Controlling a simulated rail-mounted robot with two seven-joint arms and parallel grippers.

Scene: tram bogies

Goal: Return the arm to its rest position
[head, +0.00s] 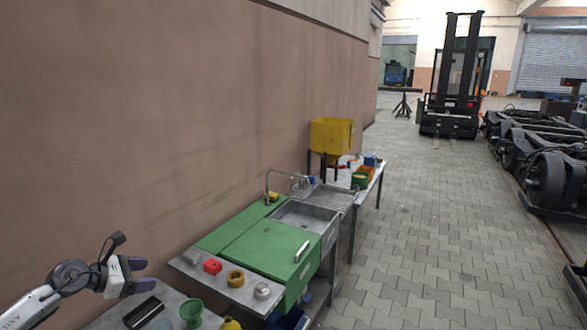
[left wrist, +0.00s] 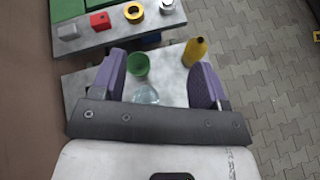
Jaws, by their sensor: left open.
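My left arm comes in from the lower left in the head view, held in the air near the wall. Its gripper (head: 142,274) has purple fingers and is open and empty. In the left wrist view the two purple fingers of my gripper (left wrist: 160,78) are spread wide, with nothing held between them. Beyond and below them, a green cup (left wrist: 138,64), a clear glass (left wrist: 146,95) and a yellow bottle (left wrist: 195,51) stand on a grey table. My right gripper is in neither view.
A green-topped sink bench (head: 262,250) stands along the wall. A red block (head: 212,267), a yellow ring (head: 235,278) and a metal nut-like part (head: 262,291) lie on its near ledge. A yellow bin (head: 331,135) stands farther back.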

